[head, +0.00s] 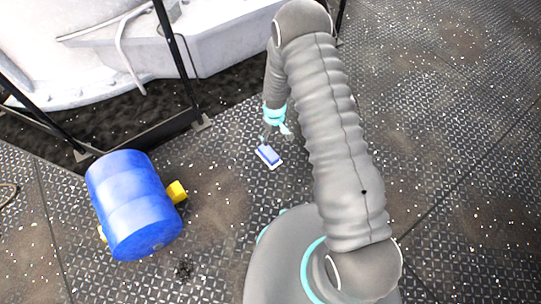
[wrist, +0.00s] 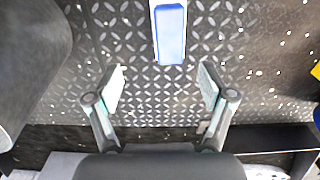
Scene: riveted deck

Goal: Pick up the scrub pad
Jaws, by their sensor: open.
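The scrub pad (head: 268,155) is a small blue and white block lying on the diamond-plate deck, left of my arm in the head view. In the wrist view the scrub pad (wrist: 170,34) is at the top centre, its upper end cut off by the frame edge. My gripper (wrist: 160,82) is open and empty, with its two fingers spread apart. The pad lies beyond the fingertips, between their lines, and is not touched. In the head view my gripper (head: 278,130) hangs just above and behind the pad, partly small and unclear.
A blue barrel (head: 133,205) lies on the deck at the left, with a yellow object (head: 176,192) beside it. A dark frame (head: 135,140) and a large white machine (head: 190,45) stand behind. The deck around the pad is clear.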

